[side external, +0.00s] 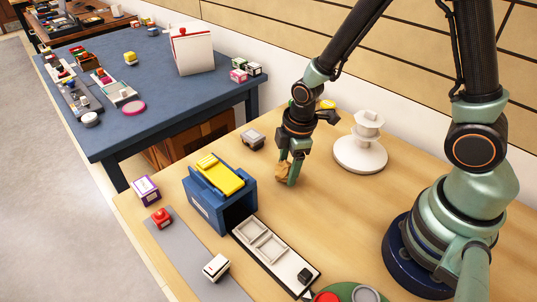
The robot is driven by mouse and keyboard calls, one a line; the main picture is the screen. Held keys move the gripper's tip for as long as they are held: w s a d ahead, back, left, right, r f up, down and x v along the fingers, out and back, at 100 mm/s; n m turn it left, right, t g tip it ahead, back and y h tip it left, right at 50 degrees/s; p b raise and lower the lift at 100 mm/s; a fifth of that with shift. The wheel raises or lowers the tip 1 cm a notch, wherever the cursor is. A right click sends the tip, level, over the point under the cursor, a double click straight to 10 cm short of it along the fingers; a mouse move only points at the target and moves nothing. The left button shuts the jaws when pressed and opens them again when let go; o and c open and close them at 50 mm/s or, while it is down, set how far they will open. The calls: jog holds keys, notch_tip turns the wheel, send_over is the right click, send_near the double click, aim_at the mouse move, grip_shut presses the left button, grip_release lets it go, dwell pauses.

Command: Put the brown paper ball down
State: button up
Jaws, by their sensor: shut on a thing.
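The brown paper ball (283,171) is a small crumpled lump near the middle of the light wooden table. My gripper (289,173) points down and is shut on the ball. A green finger covers part of the ball's right side. The ball is at or just above the tabletop; I cannot tell whether it touches.
A blue box with a yellow top (218,187) stands left of my gripper, and a grey block (252,139) lies behind it. A white tiered stand (360,155) is at the right. A black-edged tray (270,247) lies in front. Bare wood surrounds the ball.

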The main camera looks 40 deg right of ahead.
jog(key=shift+f, duration=0.55)
jog(key=shift+f, duration=0.1)
jog(key=o, duration=1.3)
jog(key=s+d+r+m+t, duration=0.2)
jog(key=r+m, duration=0.4)
jog(key=r, duration=0.5)
jog(key=s+d+r+m+t, duration=0.2)
jog(key=r+m, duration=0.4)
jog(key=r, duration=0.6)
jog(key=shift+s+d+r+m, duration=0.25)
jog(key=shift+s+d+m, duration=0.05)
jog(key=shift+s+d, duration=0.35)
